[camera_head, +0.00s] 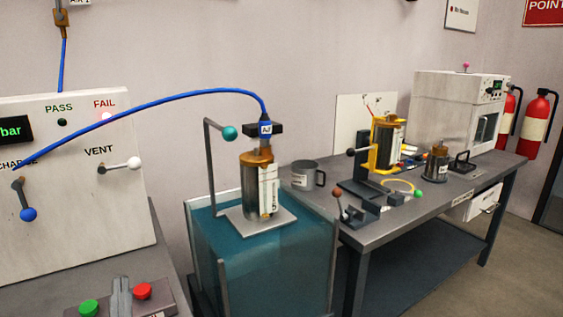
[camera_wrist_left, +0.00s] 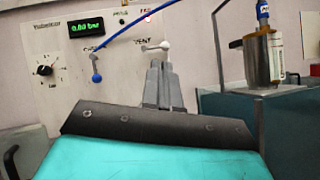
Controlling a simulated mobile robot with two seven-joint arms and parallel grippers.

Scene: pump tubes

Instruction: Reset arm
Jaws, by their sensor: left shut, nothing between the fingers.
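My left gripper (camera_head: 121,294) shows at the bottom left of the head view, between a green button (camera_head: 88,308) and a red button (camera_head: 142,291). In the left wrist view the left gripper (camera_wrist_left: 158,75) is shut and empty, its fingers pointing toward the control panel (camera_wrist_left: 60,40). The panel also stands at the left of the head view (camera_head: 60,220). The blue-knobbed charge lever (camera_head: 27,213) hangs down. The white-knobbed vent lever (camera_head: 133,163) points right. My right gripper is not in view.
A metal cylinder (camera_head: 259,190) with a blue hose (camera_head: 170,98) stands on a plate over a teal water tank (camera_head: 265,265). A workbench (camera_head: 400,212) to the right holds a grey mug (camera_head: 305,174), a yellow stand and a white machine (camera_head: 445,105). Two fire extinguishers (camera_head: 537,125) stand behind.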

